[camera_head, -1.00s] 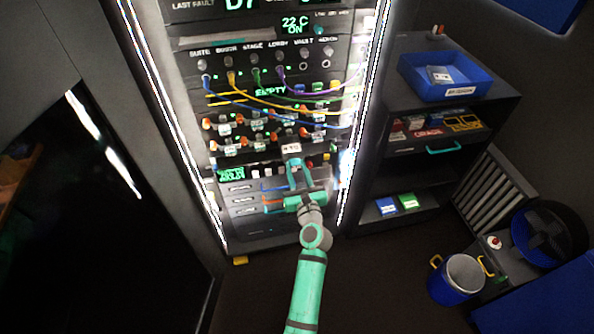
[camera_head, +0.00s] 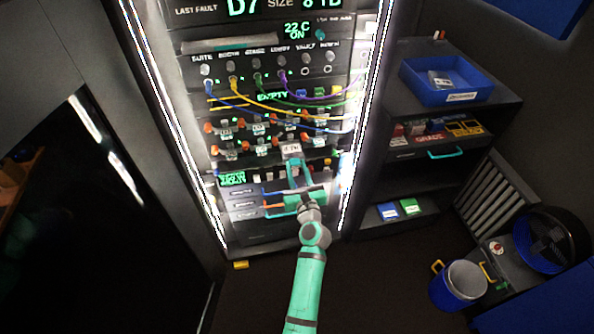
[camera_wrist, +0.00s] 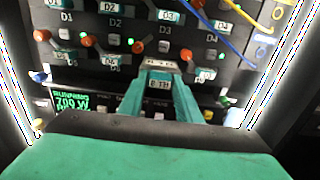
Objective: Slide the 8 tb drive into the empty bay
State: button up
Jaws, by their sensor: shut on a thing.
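My gripper (camera_head: 295,170) is shut on the 8 TB drive (camera_head: 291,149), in front of the rack's lower drive rows. In the wrist view the drive (camera_wrist: 160,76) sits between the teal fingers of my gripper (camera_wrist: 159,90), its "8 TB" label facing me and its far end towards the lower row. The lower row of drives (camera_wrist: 89,42) with orange latches shows to the left of it, and more drives lie to the right. The held drive and fingers cover the bay opening, so I cannot tell whether the drive's tip is inside it. The rack display (camera_head: 245,8) reads "D7" and "SIZE 8 TB".
Blue, yellow, green and purple cables (camera_head: 280,95) hang across the rack above the drive rows. A small green screen (camera_wrist: 72,101) is below the drives at left. A shelf with a blue tray (camera_head: 447,97) stands to the right. A blue bucket (camera_head: 458,284) is on the floor.

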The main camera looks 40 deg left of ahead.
aim_at(291, 152)
jog(key=shift+x, duration=4.2)
jog(key=o, duration=1.1)
jog(key=shift+w, duration=0.2)
jog(key=shift+s, duration=0.35)
jog(key=v, duration=1)
jog(key=shift+s+d, duration=0.15)
jog(key=shift+d, duration=0.05)
